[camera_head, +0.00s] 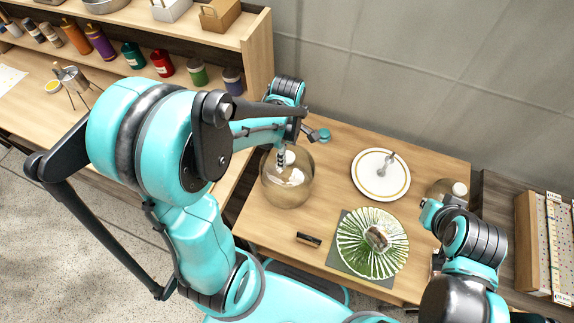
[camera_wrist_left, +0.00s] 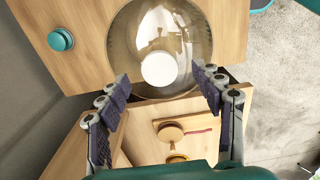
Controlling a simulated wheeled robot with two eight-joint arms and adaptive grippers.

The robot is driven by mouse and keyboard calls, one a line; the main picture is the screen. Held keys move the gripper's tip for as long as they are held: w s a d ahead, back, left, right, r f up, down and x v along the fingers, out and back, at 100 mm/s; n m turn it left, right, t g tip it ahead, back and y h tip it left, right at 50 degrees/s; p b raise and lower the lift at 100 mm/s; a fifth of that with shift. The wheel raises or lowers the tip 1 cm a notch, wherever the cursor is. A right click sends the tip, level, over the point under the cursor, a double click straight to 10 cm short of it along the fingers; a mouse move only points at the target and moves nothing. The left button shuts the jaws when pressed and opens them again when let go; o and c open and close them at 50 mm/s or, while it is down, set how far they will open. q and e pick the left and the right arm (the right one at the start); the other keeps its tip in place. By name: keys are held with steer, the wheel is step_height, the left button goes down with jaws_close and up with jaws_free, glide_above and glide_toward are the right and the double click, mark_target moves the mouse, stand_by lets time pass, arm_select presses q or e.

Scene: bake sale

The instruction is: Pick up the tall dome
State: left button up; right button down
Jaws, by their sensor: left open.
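A clear glass dome with a pale round knob (camera_head: 298,188) stands on the wooden table, below my left gripper (camera_head: 282,155). In the left wrist view the dome (camera_wrist_left: 185,35) lies just ahead of the open fingers (camera_wrist_left: 162,82), its white knob centred between them. The fingers do not appear to touch it. A second glass dome (camera_head: 440,188) with a white knob stands at the table's right side, partly hidden by my right arm. I cannot tell from here which dome is taller. My right gripper's fingers are hidden or not clear.
A white gold-ringed plate (camera_head: 366,185) with a small upright handle and a green fluted dish (camera_head: 352,228) stand on the table. A small dark block (camera_head: 309,239) lies near the front. A teal knob-like item (camera_head: 324,135) sits behind the dome. A shelf with bottles (camera_head: 163,62) is at left.

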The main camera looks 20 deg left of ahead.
mark_target(287, 158)
arm_select(q)
step_height(287, 158, down, 4)
steer(key=shift+f+b, duration=0.15)
steer(key=shift+b, duration=0.5)
jaws_close()
steer(key=shift+r, duration=0.2)
